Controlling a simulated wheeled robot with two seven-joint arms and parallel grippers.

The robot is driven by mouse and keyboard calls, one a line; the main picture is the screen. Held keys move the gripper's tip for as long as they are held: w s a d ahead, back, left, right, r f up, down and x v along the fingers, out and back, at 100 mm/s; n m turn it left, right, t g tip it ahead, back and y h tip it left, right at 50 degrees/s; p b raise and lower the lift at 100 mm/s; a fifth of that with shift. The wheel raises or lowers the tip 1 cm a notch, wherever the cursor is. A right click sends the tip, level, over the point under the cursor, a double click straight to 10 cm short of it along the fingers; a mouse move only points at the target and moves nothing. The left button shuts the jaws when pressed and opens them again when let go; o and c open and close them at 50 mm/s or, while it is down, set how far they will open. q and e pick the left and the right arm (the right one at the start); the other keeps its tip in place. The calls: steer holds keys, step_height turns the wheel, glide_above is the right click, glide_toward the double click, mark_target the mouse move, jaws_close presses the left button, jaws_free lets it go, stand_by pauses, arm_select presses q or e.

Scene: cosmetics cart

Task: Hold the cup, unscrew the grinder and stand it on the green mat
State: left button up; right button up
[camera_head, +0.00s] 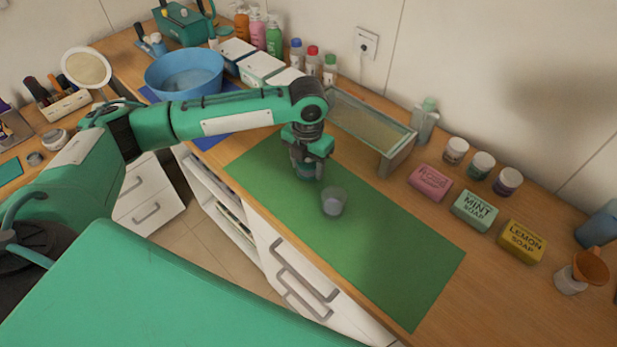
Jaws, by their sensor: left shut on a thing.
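A small translucent grey cup (334,202) stands upright on the green mat (400,262), near its middle. My left gripper (308,165) points down over the mat, just behind and left of the cup. It is shut on a dark, teal-tinted piece (306,175) that looks like the grinder, mostly hidden by the fingers. I cannot tell whether this piece touches the mat. It appears beside the cup, not on it. My right gripper is not in view.
A glass-topped stand (372,125) is close behind the mat. Soap boxes (474,210) and small jars (481,165) line the right side. A blue bowl (184,72) stands at the left. An orange funnel-like item (591,267) is at the far right. The mat's right half is clear.

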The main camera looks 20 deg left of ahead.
mark_target(308, 188)
arm_select(q)
step_height(308, 188, down, 6)
steer(key=shift+r+p, duration=0.1)
steer(key=shift+p, duration=0.4)
steer(key=shift+f, duration=0.3)
steer(key=shift+f, duration=0.15)
steer(key=o, duration=1.1)
step_height(308, 188, up, 12)
steer(key=b, duration=0.3)
steer(key=shift+r, duration=0.2)
